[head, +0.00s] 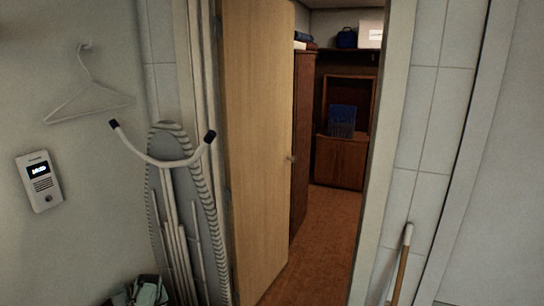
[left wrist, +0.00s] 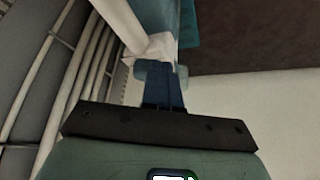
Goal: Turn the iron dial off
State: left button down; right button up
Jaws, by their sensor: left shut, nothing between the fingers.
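No iron or dial can be made out clearly in either view. My left gripper (left wrist: 160,75) shows in the left wrist view with its blue fingers together and nothing between them. A whitish piece (left wrist: 157,47) and a teal piece (left wrist: 190,28) lie just beyond the fingertips; I cannot tell what they are or whether the fingers touch them. In the head view, a small grey-green and dark cluster (head: 146,291) is cut off at the bottom edge, too unclear to identify. My right gripper is in neither view.
A folded ironing board (head: 185,190) leans against the wall left of a half-open wooden door (head: 258,150). A hanger (head: 88,90) and a white intercom (head: 39,181) are on the left wall. A wooden-handled stick (head: 400,265) leans right of the doorway. The floor beyond (head: 315,240) is clear.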

pick_arm(q)
jog(key=shift+w+f, duration=0.2)
jog(key=shift+f, duration=0.3)
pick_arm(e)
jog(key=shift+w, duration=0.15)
pick_arm(q)
jog(key=shift+w+r, duration=0.1)
jog(key=shift+w, duration=0.2)
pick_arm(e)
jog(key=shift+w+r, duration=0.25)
pick_arm(q)
jog(key=shift+d+p, duration=0.15)
jog(key=shift+p, duration=0.15)
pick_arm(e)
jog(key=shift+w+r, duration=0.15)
pick_arm(q)
jog(key=shift+w+d, duration=0.35)
jog(key=shift+d, duration=0.15)
jog(key=r, duration=0.6)
jog(key=shift+s+d, duration=0.25)
jog(key=shift+s, duration=0.05)
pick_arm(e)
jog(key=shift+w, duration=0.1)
